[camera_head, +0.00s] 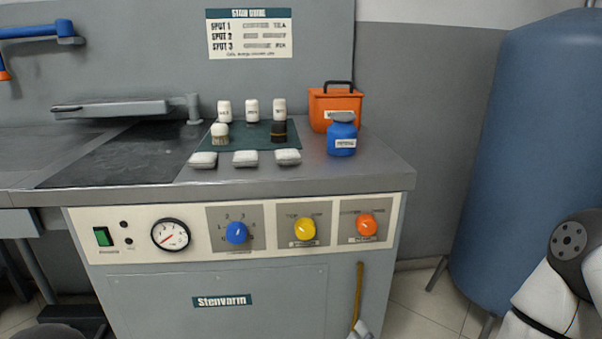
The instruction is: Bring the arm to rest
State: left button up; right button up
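A white arm link of mine with a dark grey joint cap (568,240) comes in at the lower right edge, in front of the blue tank. Neither of my grippers is in view, so I cannot see whether they are open or shut. No part of the visible arm touches the counter.
A grey steel counter (362,174) carries white bottles (252,110), two brushes (220,134), folded pads (245,158), a blue jar (342,138) and an orange bin (320,105). Its front panel has a gauge (170,235) and knobs. A blue tank (530,130) stands at right.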

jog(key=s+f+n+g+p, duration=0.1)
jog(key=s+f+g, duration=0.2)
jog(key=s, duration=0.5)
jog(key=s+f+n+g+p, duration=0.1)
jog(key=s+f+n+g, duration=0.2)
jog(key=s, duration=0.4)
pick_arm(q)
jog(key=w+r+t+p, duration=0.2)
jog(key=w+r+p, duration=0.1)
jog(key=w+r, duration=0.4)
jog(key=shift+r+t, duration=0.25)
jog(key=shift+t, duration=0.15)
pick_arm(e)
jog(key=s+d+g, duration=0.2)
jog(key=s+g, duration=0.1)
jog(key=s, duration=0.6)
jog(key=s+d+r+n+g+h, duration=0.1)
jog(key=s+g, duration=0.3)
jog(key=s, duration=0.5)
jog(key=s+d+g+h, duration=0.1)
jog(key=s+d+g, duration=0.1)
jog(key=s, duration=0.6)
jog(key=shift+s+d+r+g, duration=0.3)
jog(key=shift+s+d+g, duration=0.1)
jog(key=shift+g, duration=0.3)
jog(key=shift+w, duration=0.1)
